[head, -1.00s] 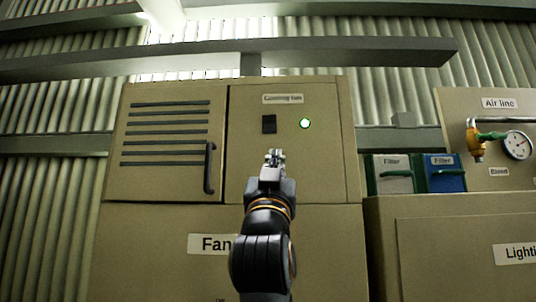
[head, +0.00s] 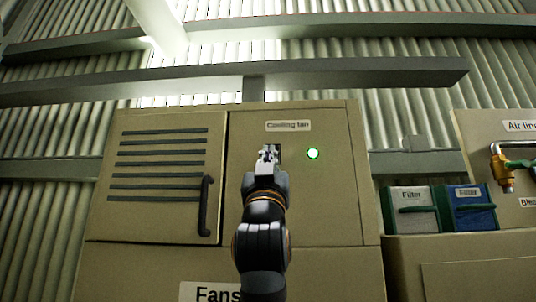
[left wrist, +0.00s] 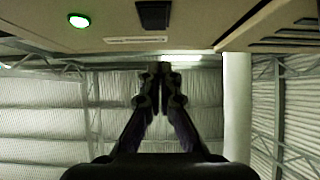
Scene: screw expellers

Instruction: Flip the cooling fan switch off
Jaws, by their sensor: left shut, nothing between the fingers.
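The cooling fan switch is a black rocker (head: 278,153) on the beige cabinet panel, below the "Cooling fan" label (head: 288,126). In the head view it is largely hidden behind my left gripper (head: 267,153). It also shows as a dark rectangle at the top of the left wrist view (left wrist: 153,14). A green lamp (head: 313,154) to the right of the switch is lit. My left gripper is shut and empty, its fingertips pointing up in front of the panel. Whether the tips touch the switch cannot be told. My right gripper is not in view.
A vented door with a black handle (head: 206,206) is left of the switch panel. Two filter boxes, one grey-green (head: 412,209) and one blue (head: 466,208), stand to the right. An orange air-line valve (head: 503,172) is at the far right.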

